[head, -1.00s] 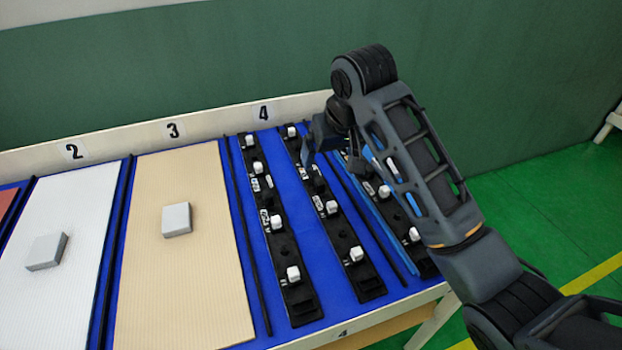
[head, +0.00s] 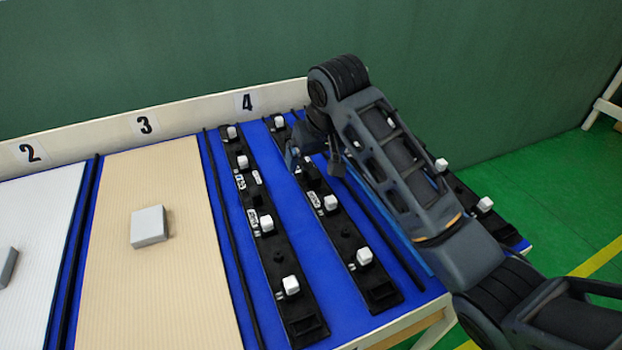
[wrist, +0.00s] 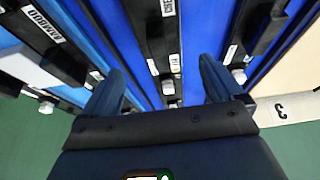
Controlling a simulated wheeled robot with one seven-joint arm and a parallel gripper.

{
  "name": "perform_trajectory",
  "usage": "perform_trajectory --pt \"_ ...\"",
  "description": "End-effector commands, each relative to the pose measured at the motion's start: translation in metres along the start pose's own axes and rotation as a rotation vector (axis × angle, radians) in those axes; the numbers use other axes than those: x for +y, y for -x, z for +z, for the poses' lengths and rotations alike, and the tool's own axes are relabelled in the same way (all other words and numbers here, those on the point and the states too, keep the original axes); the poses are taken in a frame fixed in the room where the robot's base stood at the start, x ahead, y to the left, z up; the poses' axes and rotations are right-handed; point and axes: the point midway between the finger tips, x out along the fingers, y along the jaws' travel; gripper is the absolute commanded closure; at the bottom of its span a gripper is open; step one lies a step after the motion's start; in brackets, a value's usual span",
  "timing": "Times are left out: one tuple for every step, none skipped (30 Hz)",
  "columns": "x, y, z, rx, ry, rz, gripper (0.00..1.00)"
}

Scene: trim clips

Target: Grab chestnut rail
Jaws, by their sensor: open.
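Several black rails with white blocks lie on the blue table. The middle rail (head: 342,225) passes below my gripper (head: 314,160). In the wrist view this rail (wrist: 152,40) lies between the two fingers of my gripper (wrist: 160,72), and its label starts with "CHE"; the rest of the word is hard to read. My gripper is open and empty, its fingers spread on either side of that rail. Whether they touch it I cannot tell. The right rail (head: 470,202) is partly behind my arm; the left rail (head: 262,220) is clear of it.
In the wrist view the left rail (wrist: 45,50) reads "BAMBOO". A tan panel (head: 165,270) with a grey block (head: 149,227) lies left of the rails, with a white panel (head: 45,260) beyond it. Thin black dividers and blue gaps run between them. A low back ledge carries numbers.

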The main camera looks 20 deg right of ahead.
Motion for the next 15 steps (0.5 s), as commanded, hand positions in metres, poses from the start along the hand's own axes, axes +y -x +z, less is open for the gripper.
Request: perform_trajectory --pt "0.000 -0.006 0.002 -0.002 0.000 0.001 0.06" --pt "0.000 -0.009 0.003 -0.001 -0.001 0.000 0.06" --pt "0.000 -0.015 0.004 -0.002 -0.001 0.001 0.06" --pt "0.000 -0.020 0.006 -0.003 0.000 0.001 0.06" --pt "-0.001 -0.024 0.007 -0.002 0.000 0.000 0.06" --pt "-0.001 -0.030 0.008 -0.002 -0.001 0.000 0.06" --pt "-0.001 -0.034 0.008 -0.002 -0.001 0.001 0.06" --pt "-0.001 -0.038 0.008 -0.002 0.000 0.001 0.06" --pt "-0.001 -0.042 0.008 -0.001 0.000 0.001 0.06" --pt "-0.001 -0.045 0.008 -0.001 0.000 0.000 0.06" --pt "-0.001 -0.047 0.008 -0.001 0.000 0.000 0.06" --pt "-0.001 -0.048 0.008 -0.001 0.000 0.000 0.06" --pt "-0.001 -0.049 0.008 0.000 0.000 0.000 0.06" --pt "-0.001 -0.050 0.007 0.000 0.000 0.000 0.06" --pt "-0.001 -0.050 0.007 0.001 0.000 0.000 0.06"
